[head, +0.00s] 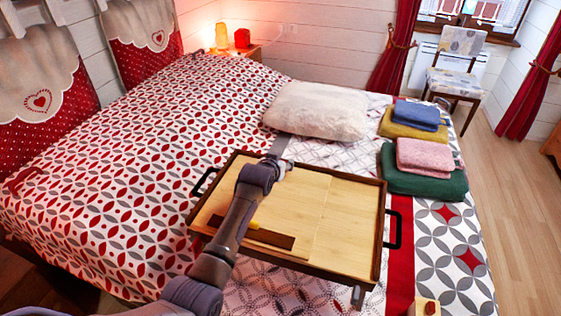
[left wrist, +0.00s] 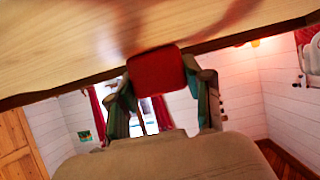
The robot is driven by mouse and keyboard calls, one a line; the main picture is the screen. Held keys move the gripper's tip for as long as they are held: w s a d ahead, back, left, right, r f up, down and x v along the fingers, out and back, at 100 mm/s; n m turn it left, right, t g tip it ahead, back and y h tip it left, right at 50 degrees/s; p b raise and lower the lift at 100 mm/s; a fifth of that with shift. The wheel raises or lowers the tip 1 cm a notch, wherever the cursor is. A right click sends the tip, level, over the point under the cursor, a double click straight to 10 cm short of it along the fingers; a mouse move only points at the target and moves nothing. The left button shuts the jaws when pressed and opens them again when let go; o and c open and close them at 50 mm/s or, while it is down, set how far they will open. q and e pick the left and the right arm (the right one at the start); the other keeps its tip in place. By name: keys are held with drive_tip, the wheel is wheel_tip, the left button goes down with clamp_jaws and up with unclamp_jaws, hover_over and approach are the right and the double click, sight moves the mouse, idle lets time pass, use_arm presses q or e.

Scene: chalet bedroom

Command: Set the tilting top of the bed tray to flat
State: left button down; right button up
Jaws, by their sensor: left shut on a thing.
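The bed tray (head: 377,240) stands on the bed, with a dark frame and black side handles. Its light wooden top (head: 345,215) has a seam; the head view does not clearly show how far it tilts. A dark strip (head: 270,237) lies along its near left part. My left gripper (head: 284,165) is at the tray's far edge, my forearm crossing above the top. In the left wrist view, the gripper (left wrist: 160,95) is shut on a red tab (left wrist: 158,72) at the edge of the wooden panel (left wrist: 80,45). The fingertip contact is partly hidden. My right gripper is out of view.
A cream pillow (head: 315,110) lies behind the tray. Folded textiles, blue (head: 408,116), mustard, pink (head: 424,157) and green (head: 420,182), are stacked to its right. A small wooden block (head: 427,306) shows at the bottom edge. The patterned bedspread (head: 130,170) is clear on the left.

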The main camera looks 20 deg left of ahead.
use_arm(q)
drive_tip(key=c, duration=0.9)
unclamp_jaws()
drive_tip(key=shift+s+f, duration=0.1)
drive_tip(key=shift+f, duration=0.2)
drive_tip(key=o, duration=0.5)
drive_tip(key=shift+c, duration=0.2)
drive_tip(key=shift+r, duration=0.1)
drive_tip(key=v, duration=1.1)
drive_tip(key=shift+s+r, duration=0.25)
drive_tip(key=shift+s, duration=0.05)
